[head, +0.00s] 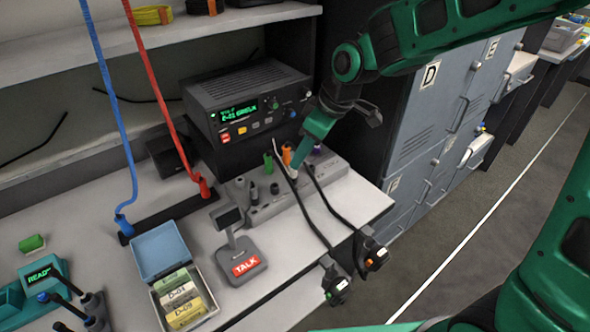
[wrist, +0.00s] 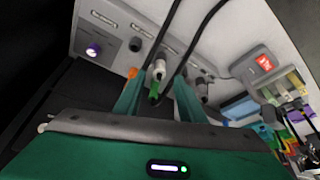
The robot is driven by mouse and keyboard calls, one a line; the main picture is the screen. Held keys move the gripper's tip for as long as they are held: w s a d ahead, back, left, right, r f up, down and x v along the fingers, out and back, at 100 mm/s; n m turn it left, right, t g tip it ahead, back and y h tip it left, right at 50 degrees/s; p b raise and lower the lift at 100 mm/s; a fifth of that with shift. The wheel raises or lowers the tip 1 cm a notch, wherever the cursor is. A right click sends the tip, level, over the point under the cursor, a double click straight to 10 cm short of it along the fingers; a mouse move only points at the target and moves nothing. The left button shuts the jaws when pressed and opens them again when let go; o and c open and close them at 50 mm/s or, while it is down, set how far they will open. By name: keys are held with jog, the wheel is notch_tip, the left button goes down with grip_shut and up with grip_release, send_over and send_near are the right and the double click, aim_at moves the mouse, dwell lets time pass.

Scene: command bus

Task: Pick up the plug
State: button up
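A grey sloped jack panel (head: 262,208) stands on the counter in front of the radio. My gripper (head: 295,172) is low over the panel, beside the orange plug. In the wrist view my gripper (wrist: 157,100) has its fingers apart, with a pale plug with a green part (wrist: 155,88) showing between them. Contact cannot be told. The orange plug (wrist: 132,73) is just left of the left finger. A purple-lit socket (wrist: 93,50) is farther left.
Two black cables (head: 320,190) run from the panel to handsets (head: 370,252) hanging at the counter's edge. A TALK unit (head: 238,262) and a blue open box of cards (head: 160,251) stand left of them. The radio (head: 247,102) is behind; grey lockers (head: 430,110) are right.

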aim_at(294, 171)
jog(key=shift+x, duration=2.65)
jog(key=shift+w, duration=0.15)
jog(key=c, duration=0.8)
